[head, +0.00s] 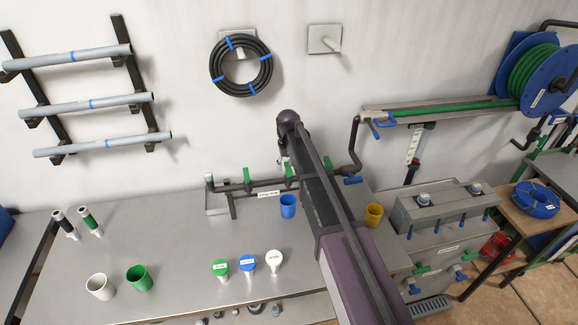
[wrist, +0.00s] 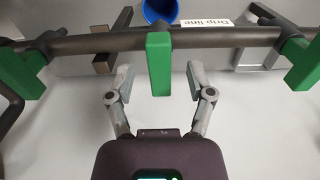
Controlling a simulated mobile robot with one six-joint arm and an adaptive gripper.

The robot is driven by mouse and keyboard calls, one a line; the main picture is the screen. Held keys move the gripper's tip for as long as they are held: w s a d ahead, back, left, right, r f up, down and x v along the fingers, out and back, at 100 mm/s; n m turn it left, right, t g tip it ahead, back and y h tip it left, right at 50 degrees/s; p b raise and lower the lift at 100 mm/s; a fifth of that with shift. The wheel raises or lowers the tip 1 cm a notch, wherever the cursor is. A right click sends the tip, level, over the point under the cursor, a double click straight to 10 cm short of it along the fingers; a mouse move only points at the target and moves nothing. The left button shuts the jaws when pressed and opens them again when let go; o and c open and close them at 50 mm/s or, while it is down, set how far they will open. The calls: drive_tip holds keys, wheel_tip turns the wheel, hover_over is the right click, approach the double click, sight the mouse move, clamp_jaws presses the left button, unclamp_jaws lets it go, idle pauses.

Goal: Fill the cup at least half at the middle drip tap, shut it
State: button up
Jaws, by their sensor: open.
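The dark drip line with its white label (head: 268,193) runs above the bench at the wall and carries green tap handles. The middle handle (head: 289,172) stands across the pipe; in the wrist view it (wrist: 159,63) lies between my open fingers, with gaps on both sides. My gripper (wrist: 160,82) holds nothing; in the head view my arm largely hides it (head: 283,152). A blue cup (head: 288,206) stands upright on the bench near the middle tap, and its rim side shows in the wrist view (wrist: 160,10). No water shows; the cup's inside is unclear.
Neighbouring green handles (wrist: 25,72) and (wrist: 300,60) flank the middle one closely. A yellow cup (head: 374,214) stands right of my arm; white (head: 99,287) and green (head: 140,278) cups stand at front left. Several capped items, including a green one (head: 220,268), stand in front.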

drive_tip(key=shift+f+b, duration=0.3)
drive_tip(key=shift+f, duration=0.2)
clamp_jaws()
